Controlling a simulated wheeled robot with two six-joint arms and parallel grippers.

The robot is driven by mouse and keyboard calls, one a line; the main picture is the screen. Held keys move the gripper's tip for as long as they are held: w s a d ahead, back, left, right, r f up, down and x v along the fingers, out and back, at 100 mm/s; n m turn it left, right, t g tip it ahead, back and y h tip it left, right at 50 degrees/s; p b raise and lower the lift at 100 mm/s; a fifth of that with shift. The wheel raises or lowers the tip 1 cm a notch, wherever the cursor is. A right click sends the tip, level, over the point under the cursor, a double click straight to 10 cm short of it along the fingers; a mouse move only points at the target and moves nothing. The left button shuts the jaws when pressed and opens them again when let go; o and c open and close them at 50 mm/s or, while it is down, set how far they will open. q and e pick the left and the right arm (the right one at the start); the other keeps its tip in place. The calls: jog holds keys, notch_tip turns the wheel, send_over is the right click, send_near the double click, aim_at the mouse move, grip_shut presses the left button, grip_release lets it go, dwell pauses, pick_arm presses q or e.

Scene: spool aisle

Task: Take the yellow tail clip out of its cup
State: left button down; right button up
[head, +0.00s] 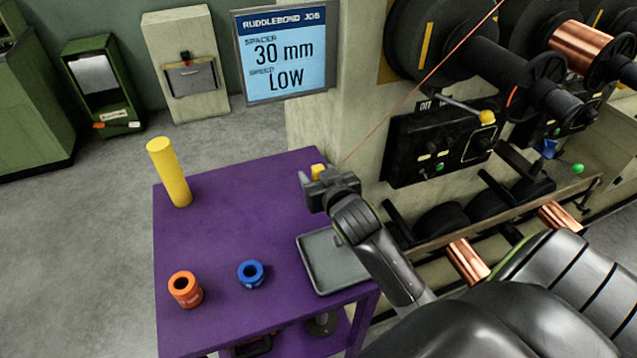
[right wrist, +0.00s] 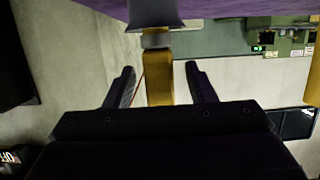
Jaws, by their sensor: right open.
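The yellow tail clip (head: 318,170) shows as a small yellow block at the purple table's far right corner, just past my right gripper (head: 315,182). In the right wrist view the clip (right wrist: 159,88) is a yellow bar standing between the two spread fingers (right wrist: 160,80), with a visible gap on each side. A grey band crosses the clip near the top of that view. A grey flared edge (right wrist: 180,25) there seems to be part of its cup. The cup is hidden behind my gripper in the head view. My left gripper is out of view.
On the purple table (head: 220,228) stand a yellow post (head: 170,175), an orange ring (head: 185,289), a blue ring (head: 250,273) and a grey tray (head: 320,275). The spool machine with its black control panel (head: 440,140) rises close behind the gripper. The table's middle is clear.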

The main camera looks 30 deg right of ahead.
jog(key=shift+x, duration=1.15)
grip_shut()
jog(key=shift+r, duration=0.15)
notch_tip(320, 180, up, 10)
jog(key=shift+p, duration=0.35)
